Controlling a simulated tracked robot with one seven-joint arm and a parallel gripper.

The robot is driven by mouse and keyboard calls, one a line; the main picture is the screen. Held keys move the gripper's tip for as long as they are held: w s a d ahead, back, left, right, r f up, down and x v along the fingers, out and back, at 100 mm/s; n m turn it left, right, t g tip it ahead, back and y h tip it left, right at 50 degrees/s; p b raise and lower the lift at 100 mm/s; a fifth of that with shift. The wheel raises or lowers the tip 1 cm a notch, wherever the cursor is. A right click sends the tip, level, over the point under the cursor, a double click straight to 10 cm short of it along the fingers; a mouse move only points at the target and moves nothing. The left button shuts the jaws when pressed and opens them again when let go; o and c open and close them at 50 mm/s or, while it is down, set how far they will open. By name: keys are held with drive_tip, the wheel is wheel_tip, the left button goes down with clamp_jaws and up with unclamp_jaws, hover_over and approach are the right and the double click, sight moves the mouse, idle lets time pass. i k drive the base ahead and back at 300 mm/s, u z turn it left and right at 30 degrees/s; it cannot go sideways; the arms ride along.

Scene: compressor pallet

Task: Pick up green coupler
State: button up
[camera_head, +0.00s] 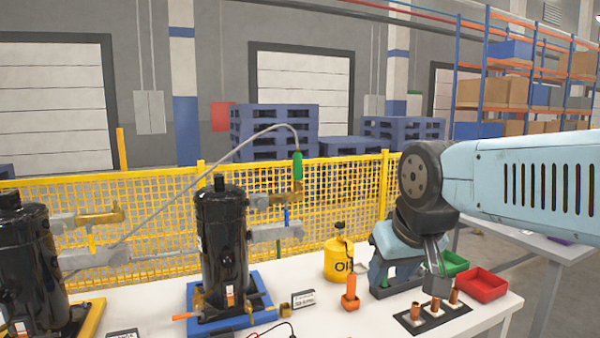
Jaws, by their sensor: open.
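The green coupler (297,165) is at the end of a grey hose, which arches up from the left and down to it. It is upright above a brass fitting (298,188) beside the near black compressor; I cannot tell if they touch. My gripper (437,280) points down at the right, well to the right of the coupler and lower, over or near a black holder with copper pieces. It is open, with nothing visible in it; its fingertips are small and partly hard to make out.
Two black compressors (222,240) stand at the left and centre of the white table (340,320). A yellow oil can (338,260), an orange tool (350,292), a black holder (415,325) and a red bin (482,284) are to the right. A yellow mesh fence (150,210) runs behind.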

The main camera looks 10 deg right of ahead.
sight(298, 156)
drive_tip(key=u, duration=0.35)
drive_tip(key=i, duration=1)
drive_tip(key=z, duration=0.35)
